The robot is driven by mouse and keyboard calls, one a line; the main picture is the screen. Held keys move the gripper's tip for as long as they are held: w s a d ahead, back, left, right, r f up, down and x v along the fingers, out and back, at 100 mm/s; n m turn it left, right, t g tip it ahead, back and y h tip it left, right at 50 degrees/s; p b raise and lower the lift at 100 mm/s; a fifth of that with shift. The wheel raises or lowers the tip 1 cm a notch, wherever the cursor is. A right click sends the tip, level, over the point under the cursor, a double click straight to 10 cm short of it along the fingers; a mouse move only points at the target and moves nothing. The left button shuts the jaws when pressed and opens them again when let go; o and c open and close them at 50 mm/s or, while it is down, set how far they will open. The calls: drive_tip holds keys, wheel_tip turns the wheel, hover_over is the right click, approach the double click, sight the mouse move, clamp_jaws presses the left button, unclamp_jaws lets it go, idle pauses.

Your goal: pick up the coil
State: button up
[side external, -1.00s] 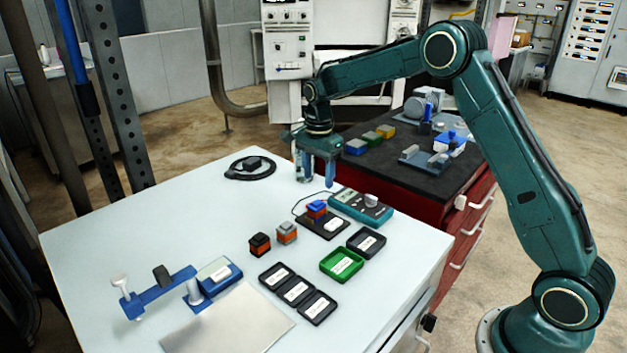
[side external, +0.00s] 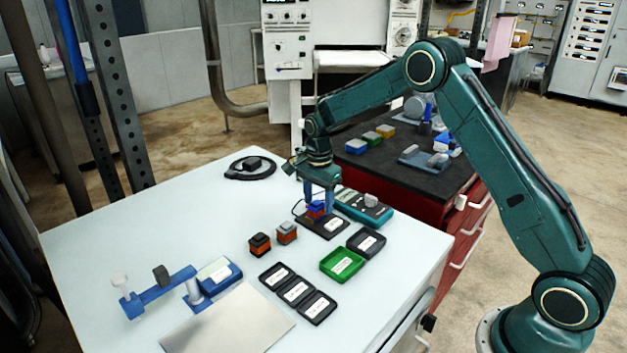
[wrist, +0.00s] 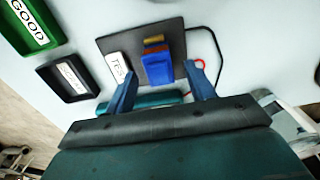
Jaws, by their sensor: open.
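A small coil (side external: 316,210) with a blue top and a reddish lower part sits on the black test pad (side external: 325,232). In the wrist view the coil (wrist: 157,68) shows its blue body between my two fingers, and the pad (wrist: 172,28) carries a white label reading "TES…". My gripper (side external: 319,203) points down just above and around the coil. It is open, and the wrist view shows a gap between each finger and the coil. Two similar blocks, one black and red (side external: 259,245) and one grey and orange (side external: 286,233), stand to the left on the table.
A teal meter (side external: 362,208) stands right behind the pad. A green tray (side external: 342,278) and black labelled trays (side external: 298,307) lie in front. A blue fixture (side external: 165,290) is at left, and a cable coil (side external: 237,175) lies at the back. The left middle of the table is clear.

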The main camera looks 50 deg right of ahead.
sight(318, 201)
drive_tip(key=shift+f, duration=1)
drive_tip(key=shift+c, duration=0.4)
clamp_jaws()
drive_tip(key=shift+r, duration=0.15)
wheel_tip(318, 201, up, 20)
idle(0.6)
